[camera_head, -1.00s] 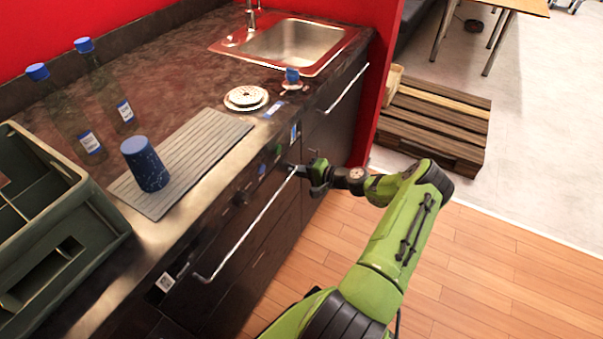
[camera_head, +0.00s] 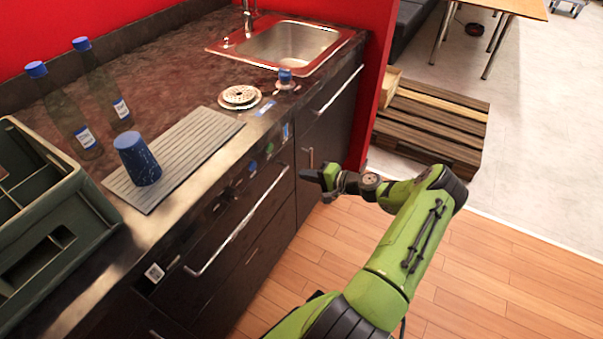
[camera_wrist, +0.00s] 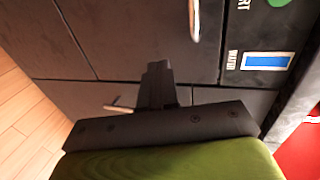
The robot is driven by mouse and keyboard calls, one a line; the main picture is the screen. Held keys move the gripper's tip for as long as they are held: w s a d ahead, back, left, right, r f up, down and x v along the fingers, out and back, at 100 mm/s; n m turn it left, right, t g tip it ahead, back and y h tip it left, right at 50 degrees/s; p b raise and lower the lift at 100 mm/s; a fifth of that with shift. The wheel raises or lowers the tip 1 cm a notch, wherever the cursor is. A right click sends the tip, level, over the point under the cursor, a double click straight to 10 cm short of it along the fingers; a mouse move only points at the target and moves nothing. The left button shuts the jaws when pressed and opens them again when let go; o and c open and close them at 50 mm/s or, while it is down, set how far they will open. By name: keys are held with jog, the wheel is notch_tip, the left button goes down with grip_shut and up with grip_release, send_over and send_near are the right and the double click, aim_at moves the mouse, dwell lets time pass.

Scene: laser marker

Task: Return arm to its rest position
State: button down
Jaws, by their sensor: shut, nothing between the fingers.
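My gripper (camera_head: 312,175) is out in front of the dark cabinet fronts, to the right of the long metal handle (camera_head: 238,222) in the head view. Its fingers are shut and empty. The wrist view shows the shut fingers (camera_wrist: 157,80) pointing at dark cabinet panels, apart from the handle (camera_wrist: 194,20) at the top. My green arm reaches up from the bottom of the head view, over the wooden floor.
The counter holds a green crate (camera_head: 98,222), two bottles, a blue cup (camera_head: 138,160) on a grey ribbed mat (camera_head: 205,140), white plates (camera_head: 240,96) and a sink (camera_head: 290,42). A wooden pallet (camera_head: 430,125) lies behind my arm. The floor (camera_head: 500,260) at right is clear.

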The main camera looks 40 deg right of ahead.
jog(key=p+v, duration=0.1)
jog(key=v, duration=0.6)
jog(key=shift+s, duration=0.1)
jog(key=w+a+r+n+g+h, duration=0.1)
jog(key=a+r+n+g, duration=0.4)
jog(key=a+r, duration=0.45)
jog(key=w+a+r+n+g, duration=0.1)
jog(key=a+r+n+g, duration=0.5)
jog(key=a, duration=0.6)
jog(key=s+a+r+n+t+h, duration=0.1)
jog(key=s+a+r+n+h, duration=0.1)
jog(key=s+a+r, duration=0.6)
jog(key=s+a+r+n+t+h, duration=0.1)
jog(key=s+a+r+t+h, duration=0.2)
jog(key=s, duration=0.8)
notch_tip(320, 180, up, 13)
jog(key=g+y+p, duration=0.1)
jog(key=p, duration=1.1)
jog(key=shift+s, duration=0.2)
